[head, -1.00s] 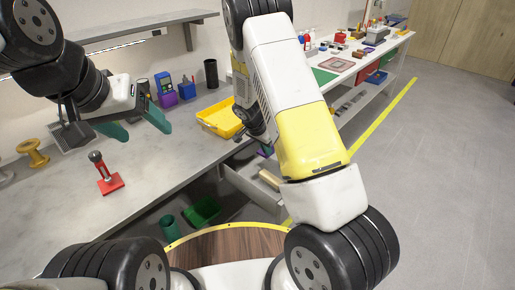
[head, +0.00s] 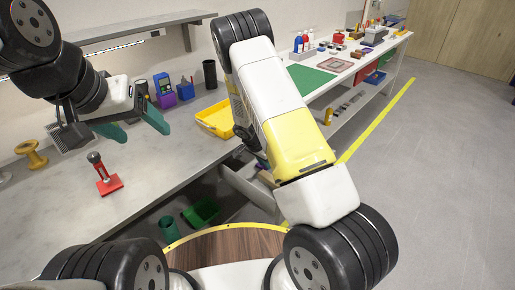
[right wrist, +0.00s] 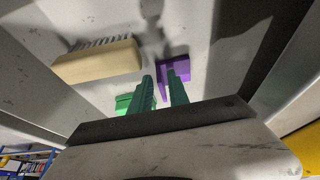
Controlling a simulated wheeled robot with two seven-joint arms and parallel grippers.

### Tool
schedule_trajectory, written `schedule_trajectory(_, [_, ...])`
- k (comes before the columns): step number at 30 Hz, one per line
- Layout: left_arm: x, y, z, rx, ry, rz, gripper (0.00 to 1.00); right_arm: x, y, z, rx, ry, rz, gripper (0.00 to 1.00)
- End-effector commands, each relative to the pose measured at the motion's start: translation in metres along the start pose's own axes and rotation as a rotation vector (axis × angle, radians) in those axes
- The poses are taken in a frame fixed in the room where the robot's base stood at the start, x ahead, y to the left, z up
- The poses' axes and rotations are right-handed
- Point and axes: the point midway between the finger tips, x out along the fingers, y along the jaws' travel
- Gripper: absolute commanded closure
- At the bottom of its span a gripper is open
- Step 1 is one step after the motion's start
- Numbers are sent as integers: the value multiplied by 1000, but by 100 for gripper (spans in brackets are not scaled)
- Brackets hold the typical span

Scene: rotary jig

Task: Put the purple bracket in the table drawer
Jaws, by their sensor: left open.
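The purple bracket (right wrist: 178,70) shows in the right wrist view at the fingertips of my right gripper (right wrist: 160,82). Part of it lies between the two green fingers, which stand a small gap apart and appear shut on it. Behind it is the pale floor of the open table drawer (head: 237,183); whether the bracket touches that floor I cannot tell. In the head view my right arm hides the bracket and most of the right gripper. My left gripper (head: 138,125) is open and empty above the table, its teal fingers wide apart.
In the drawer lie a beige brush (right wrist: 98,63) and a green item (right wrist: 124,102), close to the right fingers. On the table stand a yellow tray (head: 214,121), a red-based toggle clamp (head: 108,184) and a yellow spool (head: 32,154). A green bin (head: 201,212) is below.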

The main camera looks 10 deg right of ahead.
Motion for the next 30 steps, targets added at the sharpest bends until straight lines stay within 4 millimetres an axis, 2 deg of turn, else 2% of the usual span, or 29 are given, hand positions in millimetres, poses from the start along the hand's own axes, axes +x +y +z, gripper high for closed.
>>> schedule_trajectory(10, [0,0,0,0,0,0,28,-1,0,0,0,0,-1,73])
schedule_trajectory(14, [0,0,0,0,0,0,28,-12,-1,-1,0,0,-3,73])
schedule_trajectory(24, [0,0,0,0,0,0,28,-83,-1,-2,1,1,-5,73])
schedule_trajectory(30, [0,0,0,0,0,0,28,-113,0,-1,0,0,-1,73])
